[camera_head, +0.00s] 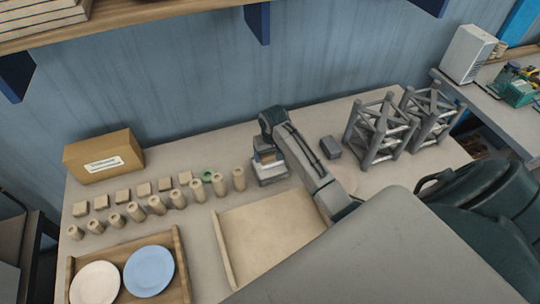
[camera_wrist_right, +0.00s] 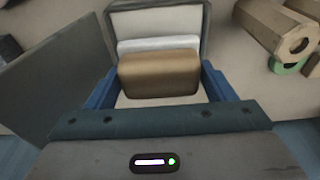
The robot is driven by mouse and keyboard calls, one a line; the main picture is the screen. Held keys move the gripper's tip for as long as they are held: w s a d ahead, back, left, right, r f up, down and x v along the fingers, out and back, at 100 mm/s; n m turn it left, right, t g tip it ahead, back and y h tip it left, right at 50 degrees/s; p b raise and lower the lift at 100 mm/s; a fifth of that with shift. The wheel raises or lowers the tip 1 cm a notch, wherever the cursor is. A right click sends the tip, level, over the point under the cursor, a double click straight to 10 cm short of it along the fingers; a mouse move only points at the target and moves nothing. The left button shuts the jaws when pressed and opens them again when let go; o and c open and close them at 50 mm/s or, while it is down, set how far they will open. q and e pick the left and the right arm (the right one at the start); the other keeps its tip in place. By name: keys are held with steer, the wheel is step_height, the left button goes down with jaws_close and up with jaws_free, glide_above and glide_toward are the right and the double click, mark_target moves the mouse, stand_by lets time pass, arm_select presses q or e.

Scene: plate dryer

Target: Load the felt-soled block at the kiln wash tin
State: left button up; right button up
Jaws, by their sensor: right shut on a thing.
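My right gripper (camera_head: 268,157) points down near the back middle of the table; its blue fingers also show in the wrist view (camera_wrist_right: 160,82). It is shut on a brown block (camera_wrist_right: 160,72) with a pale layer along its far side, perhaps the felt sole. In the head view the brown block (camera_head: 268,157) is just above a pale square container (camera_head: 270,178), which may be the kiln wash tin. A grey-rimmed square shape (camera_wrist_right: 205,25) lies beyond the block in the wrist view. I cannot tell whether block and container touch. My left gripper is not in view.
Rows of small tan blocks (camera_head: 144,189) and cylinders (camera_head: 177,198), with a green ring (camera_head: 207,176), stand left of the gripper. A tan board (camera_head: 270,235) lies in front. A grey box (camera_head: 330,147) and lattice towers (camera_head: 375,130) stand right. A plate tray (camera_head: 182,262) is front left.

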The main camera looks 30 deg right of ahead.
mark_target(270, 153)
steer(key=shift+r, duration=2.15)
